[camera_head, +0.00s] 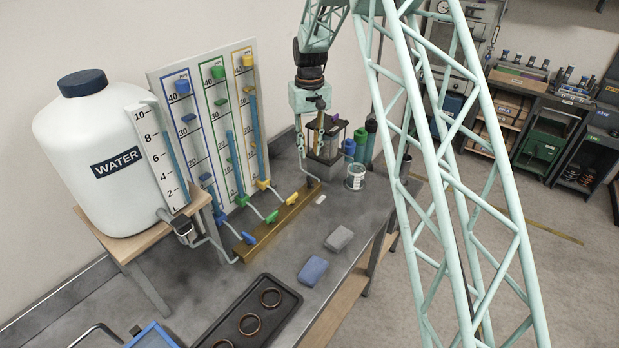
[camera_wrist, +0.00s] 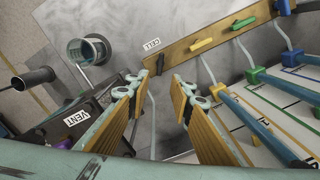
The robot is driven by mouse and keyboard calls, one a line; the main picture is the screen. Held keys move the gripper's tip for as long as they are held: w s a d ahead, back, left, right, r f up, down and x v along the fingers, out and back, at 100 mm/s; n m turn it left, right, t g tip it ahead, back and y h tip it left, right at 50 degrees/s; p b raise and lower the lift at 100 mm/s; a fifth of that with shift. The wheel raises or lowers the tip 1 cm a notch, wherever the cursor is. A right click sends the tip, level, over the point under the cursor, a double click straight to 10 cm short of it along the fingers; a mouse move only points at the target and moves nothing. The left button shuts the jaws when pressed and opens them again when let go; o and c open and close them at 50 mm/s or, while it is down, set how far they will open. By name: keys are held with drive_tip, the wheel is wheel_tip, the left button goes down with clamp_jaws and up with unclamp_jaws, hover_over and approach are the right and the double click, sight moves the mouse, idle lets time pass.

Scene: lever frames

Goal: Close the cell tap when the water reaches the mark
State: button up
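The black cell tap lever (camera_wrist: 160,62) is on the end of the brass manifold (camera_wrist: 205,42), beside a "CELL" label (camera_wrist: 152,45). In the head view, the manifold (camera_head: 270,230) lies on the bench. My gripper (camera_wrist: 157,92) is open and empty, its padded fingers apart, with the lever beyond their tips in the picture. In the head view my gripper (camera_head: 310,128) hangs above the manifold's far end. The clear cell box (camera_head: 328,137) stands behind it, partly hidden; its water level and mark cannot be made out.
Blue (camera_head: 249,238), green (camera_head: 272,216) and yellow (camera_head: 293,197) levers sit along the manifold. A scale board (camera_head: 216,140) with tubes and a water tank (camera_head: 105,160) stand left. A beaker (camera_head: 355,180) stands right. Blue and grey sponges (camera_head: 312,270) and a black tray (camera_head: 247,315) lie in front.

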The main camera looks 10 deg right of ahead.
sight(310, 179)
drive_tip(key=shift+f+p, duration=0.35)
drive_tip(key=shift+f, duration=6.3)
drive_tip(key=shift+c, duration=0.2)
clamp_jaws()
